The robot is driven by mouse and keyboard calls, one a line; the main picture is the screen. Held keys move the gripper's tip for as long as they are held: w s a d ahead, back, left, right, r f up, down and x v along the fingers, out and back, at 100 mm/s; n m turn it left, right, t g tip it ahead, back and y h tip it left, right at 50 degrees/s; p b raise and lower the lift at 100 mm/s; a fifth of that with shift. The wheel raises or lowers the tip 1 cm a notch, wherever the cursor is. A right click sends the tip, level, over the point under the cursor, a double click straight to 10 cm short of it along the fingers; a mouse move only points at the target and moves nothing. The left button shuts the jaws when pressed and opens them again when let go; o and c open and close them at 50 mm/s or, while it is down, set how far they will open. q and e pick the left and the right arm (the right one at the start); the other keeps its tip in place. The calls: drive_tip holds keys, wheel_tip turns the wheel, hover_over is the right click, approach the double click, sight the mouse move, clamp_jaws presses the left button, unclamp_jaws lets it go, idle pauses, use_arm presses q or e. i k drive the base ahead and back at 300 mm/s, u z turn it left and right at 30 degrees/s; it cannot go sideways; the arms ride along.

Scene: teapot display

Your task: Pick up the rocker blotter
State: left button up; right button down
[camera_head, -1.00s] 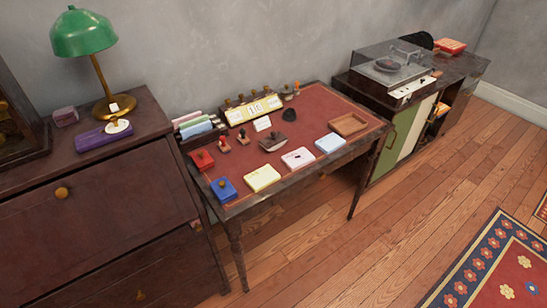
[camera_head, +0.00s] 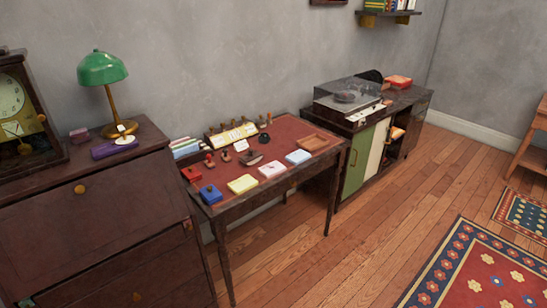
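The rocker blotter (camera_head: 251,158) looks like a small dark brown block with a knob on top. It sits on the red top of the writing table (camera_head: 288,129), near the middle. Two small wooden-handled stamps (camera_head: 225,156) stand just left of it. A small white card (camera_head: 241,145) is behind it. Yellow, pink and light blue pads lie in front of it, the pink pad (camera_head: 272,169) being close. Neither of my grippers is in view.
A wooden tray (camera_head: 312,142) is at the table's right. Red and blue boxes (camera_head: 211,194) are at its left front. A dark cabinet with a green lamp (camera_head: 103,69) stands left, a record player (camera_head: 347,96) right. The wooden floor in front (camera_head: 360,235) is clear.

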sight(254, 156)
drive_tip(key=z, duration=0.7)
drive_tip(key=i, duration=2.15)
drive_tip(key=u, duration=1.1)
